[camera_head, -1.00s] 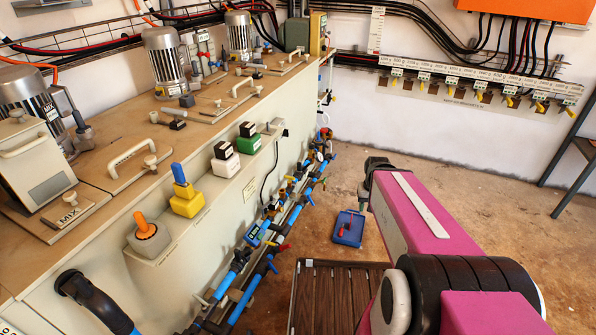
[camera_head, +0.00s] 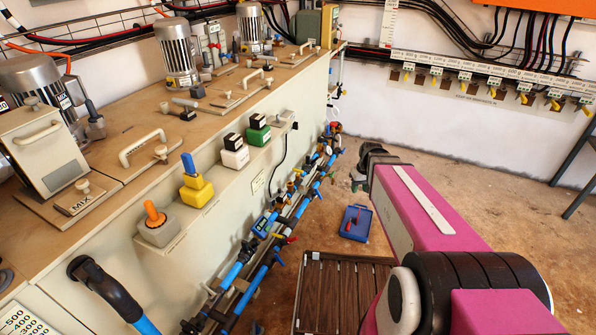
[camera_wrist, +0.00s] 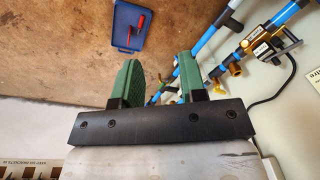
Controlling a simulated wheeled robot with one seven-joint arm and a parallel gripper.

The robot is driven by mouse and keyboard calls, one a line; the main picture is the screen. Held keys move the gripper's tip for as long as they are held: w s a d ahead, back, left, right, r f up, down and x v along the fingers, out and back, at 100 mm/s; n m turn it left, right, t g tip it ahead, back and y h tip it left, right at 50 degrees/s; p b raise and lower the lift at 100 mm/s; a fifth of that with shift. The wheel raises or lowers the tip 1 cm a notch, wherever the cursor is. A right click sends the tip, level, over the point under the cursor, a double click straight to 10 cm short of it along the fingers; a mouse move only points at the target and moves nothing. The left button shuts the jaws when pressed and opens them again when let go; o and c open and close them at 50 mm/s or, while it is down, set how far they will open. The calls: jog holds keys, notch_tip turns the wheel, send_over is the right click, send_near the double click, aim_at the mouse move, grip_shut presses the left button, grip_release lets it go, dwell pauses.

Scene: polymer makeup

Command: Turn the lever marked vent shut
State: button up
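I cannot read a vent label in either view, so I cannot tell which lever is the one marked vent. Several small coloured levers sit on the blue pipe run along the foot of the bench, among them a red one (camera_head: 287,239) and a blue one (camera_head: 278,259). My gripper (camera_wrist: 160,82) has two green fingers spread apart with nothing between them. In the head view it is partly hidden by my arm, beyond the pipe run's right side. In the wrist view, blue pipes (camera_wrist: 220,49) and a brass fitting (camera_wrist: 235,68) lie beyond and right of the fingers.
A blue tray (camera_head: 345,231) with a red-handled item lies on the floor. A brown slatted platform (camera_head: 340,290) is left of my arm. The long bench (camera_head: 110,215) bounds the left side. A labelled row of yellow levers (camera_head: 490,91) is on the back wall. Floor is open at right.

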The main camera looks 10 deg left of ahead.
jog(key=w+a+f+n+y, duration=0.1)
jog(key=w+a+f+n, duration=0.15)
jog(key=w+a, duration=0.4)
jog(key=w+a+f+n+y, duration=0.1)
jog(key=w+a+n, duration=0.25)
jog(key=w, duration=0.55)
jog(key=n+y, duration=0.1)
jog(key=n, duration=0.4)
send_near(298, 170)
jog(key=shift+t, duration=0.4)
jog(key=x, duration=1)
jog(key=shift+s, duration=0.15)
jog(key=shift+c, duration=0.3)
grip_shut()
